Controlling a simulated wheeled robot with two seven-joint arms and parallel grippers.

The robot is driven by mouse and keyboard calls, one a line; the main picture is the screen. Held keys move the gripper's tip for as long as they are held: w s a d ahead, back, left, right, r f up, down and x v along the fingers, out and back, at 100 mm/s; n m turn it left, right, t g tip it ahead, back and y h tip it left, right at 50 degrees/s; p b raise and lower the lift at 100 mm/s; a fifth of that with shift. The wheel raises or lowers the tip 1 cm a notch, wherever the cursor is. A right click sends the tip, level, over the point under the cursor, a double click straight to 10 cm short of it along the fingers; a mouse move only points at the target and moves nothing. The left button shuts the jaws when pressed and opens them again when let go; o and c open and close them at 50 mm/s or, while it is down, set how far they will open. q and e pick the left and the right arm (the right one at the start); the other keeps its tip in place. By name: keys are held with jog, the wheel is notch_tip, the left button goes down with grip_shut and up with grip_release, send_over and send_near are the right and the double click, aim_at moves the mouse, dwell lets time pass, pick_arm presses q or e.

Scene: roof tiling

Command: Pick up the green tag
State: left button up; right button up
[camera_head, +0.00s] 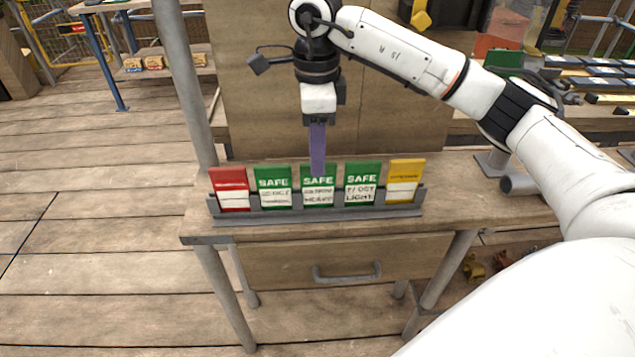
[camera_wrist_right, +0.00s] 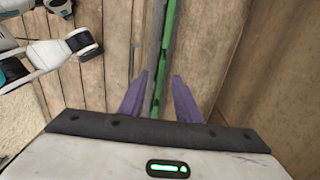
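Three green tags marked SAFE stand upright in a grey rack on the wooden bench: a left one (camera_head: 274,187), a middle one (camera_head: 319,190) and a right one (camera_head: 361,184). My right gripper (camera_head: 318,168) points down at the middle tag, and its purple finger overlaps the tag's top edge. In the right wrist view, the two purple fingers of my right gripper (camera_wrist_right: 159,100) are apart, one on each side of a thin green tag edge (camera_wrist_right: 159,85). I cannot tell whether either finger touches it. My left gripper is not in view.
The grey rack (camera_head: 316,213) also holds a red tag (camera_head: 231,189) at its left end and a yellow tag (camera_head: 405,181) at its right end. A wooden panel (camera_head: 255,100) rises behind. A grey post (camera_head: 186,80) stands at the left. A drawer (camera_head: 290,262) is below.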

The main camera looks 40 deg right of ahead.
aim_at(318, 189)
jog(key=shift+d+f, duration=0.15)
jog(key=shift+f, duration=2.9)
grip_shut()
